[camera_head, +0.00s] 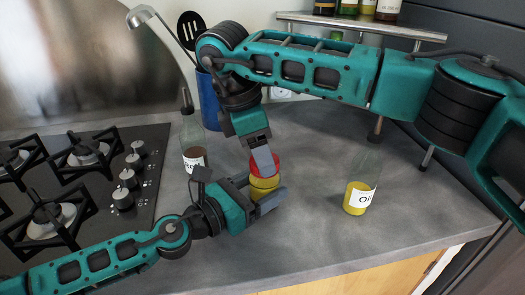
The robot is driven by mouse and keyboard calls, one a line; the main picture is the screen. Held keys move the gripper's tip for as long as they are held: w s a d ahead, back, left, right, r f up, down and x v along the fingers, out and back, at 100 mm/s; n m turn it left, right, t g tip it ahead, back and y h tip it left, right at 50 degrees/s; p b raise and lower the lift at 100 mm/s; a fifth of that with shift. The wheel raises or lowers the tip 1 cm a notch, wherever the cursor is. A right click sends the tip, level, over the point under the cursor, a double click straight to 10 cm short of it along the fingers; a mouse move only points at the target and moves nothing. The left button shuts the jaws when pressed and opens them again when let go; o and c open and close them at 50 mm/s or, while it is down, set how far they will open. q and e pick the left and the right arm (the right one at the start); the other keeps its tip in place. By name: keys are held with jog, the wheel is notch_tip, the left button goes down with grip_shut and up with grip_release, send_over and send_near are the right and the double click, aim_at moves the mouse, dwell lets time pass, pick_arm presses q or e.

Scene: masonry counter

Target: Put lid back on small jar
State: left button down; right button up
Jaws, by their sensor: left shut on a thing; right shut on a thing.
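The small jar (262,194) is yellow and stands near the middle of the grey counter. My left gripper (267,200) is shut on the jar from the left, with one finger showing in front of it. The red lid (265,163) is at the top of the jar. My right gripper (263,157) comes down from above and is shut on the lid, with a finger in front of it. Whether the lid is seated on the rim or just above it, I cannot tell. The far fingers of both grippers are hidden.
An oil bottle (359,196) with yellow content stands to the right. A labelled bottle (194,152) with dark content stands close behind the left gripper. A gas hob (75,180) is at left. A blue utensil holder (209,101) is behind. The front right counter is clear.

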jog(key=m+g, duration=0.1)
jog(key=m, duration=0.4)
jog(key=shift+w, duration=0.1)
jog(key=o, duration=1)
jog(key=shift+r, duration=2.25)
